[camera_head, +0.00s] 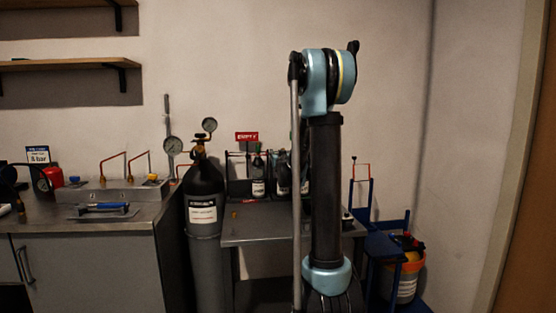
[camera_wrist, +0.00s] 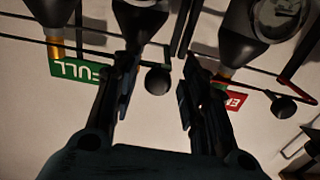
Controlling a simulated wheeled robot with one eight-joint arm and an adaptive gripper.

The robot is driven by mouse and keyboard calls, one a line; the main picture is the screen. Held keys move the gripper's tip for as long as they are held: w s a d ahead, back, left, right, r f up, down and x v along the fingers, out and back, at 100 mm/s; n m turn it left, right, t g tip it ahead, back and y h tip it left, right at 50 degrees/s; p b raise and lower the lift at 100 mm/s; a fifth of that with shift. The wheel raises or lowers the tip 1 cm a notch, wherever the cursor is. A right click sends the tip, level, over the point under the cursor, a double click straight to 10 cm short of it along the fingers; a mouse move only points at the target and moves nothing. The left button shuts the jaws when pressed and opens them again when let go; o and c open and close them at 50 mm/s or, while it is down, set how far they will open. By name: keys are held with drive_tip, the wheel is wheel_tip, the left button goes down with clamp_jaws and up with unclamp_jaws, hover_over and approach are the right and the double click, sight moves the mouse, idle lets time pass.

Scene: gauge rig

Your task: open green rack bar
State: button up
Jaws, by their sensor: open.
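In the wrist view a green sign reading FULL (camera_wrist: 75,75) is at the left, with a thin dark bar running near it. A dark round knob (camera_wrist: 157,80) shows between the fingers of my gripper (camera_wrist: 160,64), near their tips. The fingers are apart and nothing is clamped between them. I cannot tell whether the knob touches a finger or belongs to the green rack's bar. No green bar is clear in either view. In the head view my arm covers part of the rack area, and the gripper is not visible there.
A red EMPTY sign (camera_head: 246,136) stands above a rack with small dark bottles (camera_head: 258,187) on a metal table. A tall gas cylinder (camera_head: 204,200) stands left of it. A blue cart (camera_head: 370,248) and an orange bucket (camera_head: 407,279) are at the right.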

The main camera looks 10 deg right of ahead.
clamp_jaws()
